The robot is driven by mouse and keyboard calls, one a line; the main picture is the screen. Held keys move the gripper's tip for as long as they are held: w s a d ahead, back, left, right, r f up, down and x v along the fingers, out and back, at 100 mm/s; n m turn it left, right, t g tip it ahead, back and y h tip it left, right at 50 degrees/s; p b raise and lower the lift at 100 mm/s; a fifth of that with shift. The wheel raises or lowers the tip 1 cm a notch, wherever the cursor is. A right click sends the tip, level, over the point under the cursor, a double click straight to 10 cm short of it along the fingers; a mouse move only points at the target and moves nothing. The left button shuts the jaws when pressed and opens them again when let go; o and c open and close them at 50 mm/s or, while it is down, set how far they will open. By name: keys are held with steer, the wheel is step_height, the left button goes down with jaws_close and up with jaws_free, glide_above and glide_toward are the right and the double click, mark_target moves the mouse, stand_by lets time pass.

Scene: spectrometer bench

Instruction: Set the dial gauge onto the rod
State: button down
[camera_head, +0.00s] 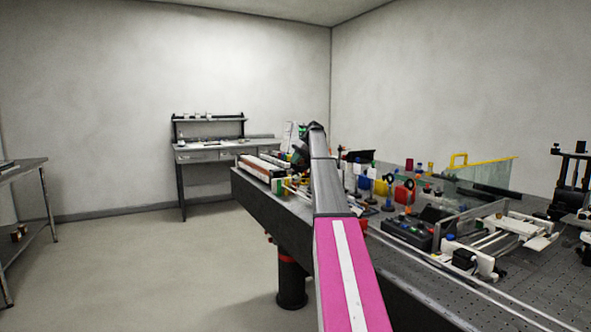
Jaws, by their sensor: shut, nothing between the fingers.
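My arm reaches forward over the bench in the head view. My gripper (300,154) is small and dark at its far end, partly hidden by the arm, low over the bench's far left part. It is shut and holds nothing I can see; its fingertips are hard to make out. I cannot pick out the dial gauge or its rod for certain. Small upright parts stand close around the gripper, too small to tell apart.
The dark perforated bench (545,292) carries crowded optics, a clear panel (475,176) with a yellow handle, a white railed device (495,240) and a black stand (572,165). A desk (210,153) stands at the back wall. A metal table (22,180) stands left. The floor between is clear.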

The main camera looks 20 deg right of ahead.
steer(key=r, duration=0.1)
steer(key=w+d+r, duration=0.1)
steer(key=r, duration=0.1)
steer(key=w+d+r, duration=0.1)
steer(key=shift+w+r, duration=0.15)
steer(key=shift+r, duration=0.15)
steer(key=shift+a, duration=0.1)
